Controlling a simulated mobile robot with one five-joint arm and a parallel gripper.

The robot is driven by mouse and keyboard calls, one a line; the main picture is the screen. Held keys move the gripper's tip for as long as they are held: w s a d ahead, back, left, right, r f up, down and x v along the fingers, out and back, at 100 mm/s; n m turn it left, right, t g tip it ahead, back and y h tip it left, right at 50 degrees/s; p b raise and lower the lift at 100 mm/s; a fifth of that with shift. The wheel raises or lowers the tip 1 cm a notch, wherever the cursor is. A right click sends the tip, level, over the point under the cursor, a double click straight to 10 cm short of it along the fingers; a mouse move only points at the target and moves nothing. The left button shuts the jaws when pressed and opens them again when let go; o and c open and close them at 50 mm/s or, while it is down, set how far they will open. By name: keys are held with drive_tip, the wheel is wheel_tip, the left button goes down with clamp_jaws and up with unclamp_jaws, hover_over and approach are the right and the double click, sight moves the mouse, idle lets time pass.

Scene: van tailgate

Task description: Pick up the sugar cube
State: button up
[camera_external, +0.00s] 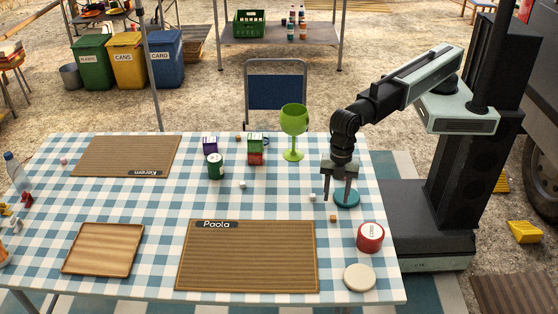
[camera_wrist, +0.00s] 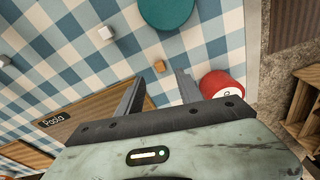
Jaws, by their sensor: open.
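Small cubes lie on the blue-and-white checked table. One white cube (camera_external: 312,197) is just left of my gripper (camera_external: 337,201), and another white cube (camera_external: 242,184) lies farther left. A tan-brown cube (camera_external: 333,218) is just in front of the gripper. In the wrist view, the tan cube (camera_wrist: 159,66) shows between the fingertips of my gripper (camera_wrist: 161,76), apart from them. The nearer white cube (camera_wrist: 106,32) is to the upper left there. My gripper points down, open and empty, above the table. Which cube is the sugar cube is not marked.
A teal disc (camera_external: 346,194) lies right by my gripper. A red tin (camera_external: 370,237) and a cream disc (camera_external: 360,278) are at the right front. A green goblet (camera_external: 294,122) stands behind. The Paola mat (camera_external: 247,256) is at the front, bare.

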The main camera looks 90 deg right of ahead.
sight(334, 216)
drive_tip(key=f+b, duration=0.4)
drive_tip(key=f, duration=0.1)
drive_tip(key=a+f+b, duration=0.1)
drive_tip(key=f+b, duration=0.1)
drive_tip(key=shift+w+f+b, duration=0.15)
drive_tip(key=shift+f+b, duration=0.15)
drive_tip(key=shift+b, duration=0.1)
drive_tip(key=shift+r, duration=0.2)
clamp_jaws()
